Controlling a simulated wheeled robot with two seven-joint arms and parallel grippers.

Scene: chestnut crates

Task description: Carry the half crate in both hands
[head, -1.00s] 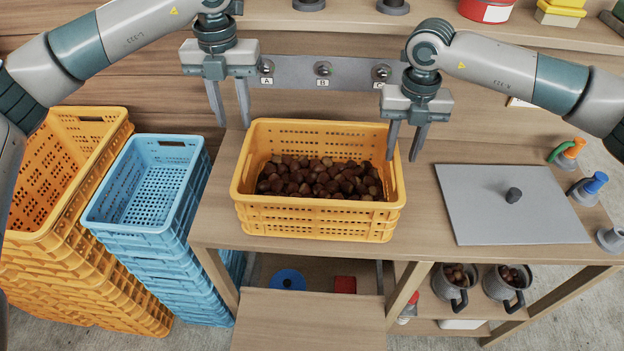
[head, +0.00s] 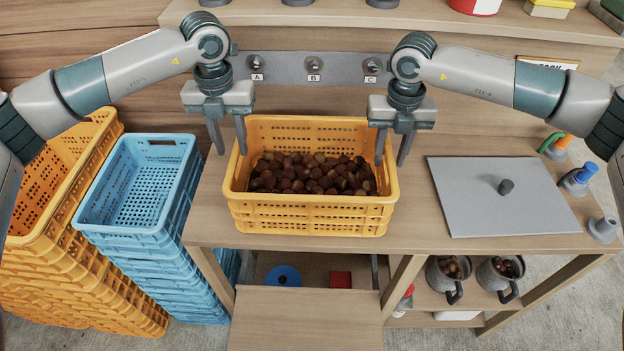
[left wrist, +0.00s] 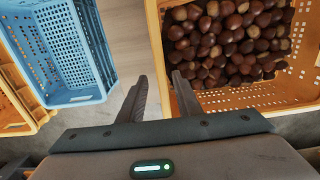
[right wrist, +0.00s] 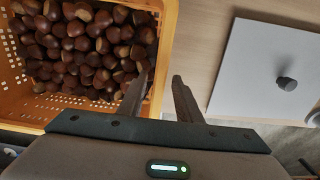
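The half crate (head: 310,217) is a yellow-orange slotted crate on the wooden table, part filled with brown chestnuts (head: 312,174). My left gripper (head: 229,147) is open above the crate's left end wall. In the left wrist view its fingers (left wrist: 163,98) straddle the line of the crate's side wall (left wrist: 157,45). My right gripper (head: 392,158) is open above the right end wall. In the right wrist view its fingers (right wrist: 160,92) lie on either side of the right wall (right wrist: 166,40). Neither gripper visibly grips the wall, and the crate rests on the table.
Stacked blue crates (head: 85,222) and stacked orange crates (head: 22,240) stand left of the table. A grey board with a knob (head: 470,205) lies at the right. A rail with knobs (head: 290,66) runs behind the crate. Mugs of chestnuts (head: 445,275) stand below.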

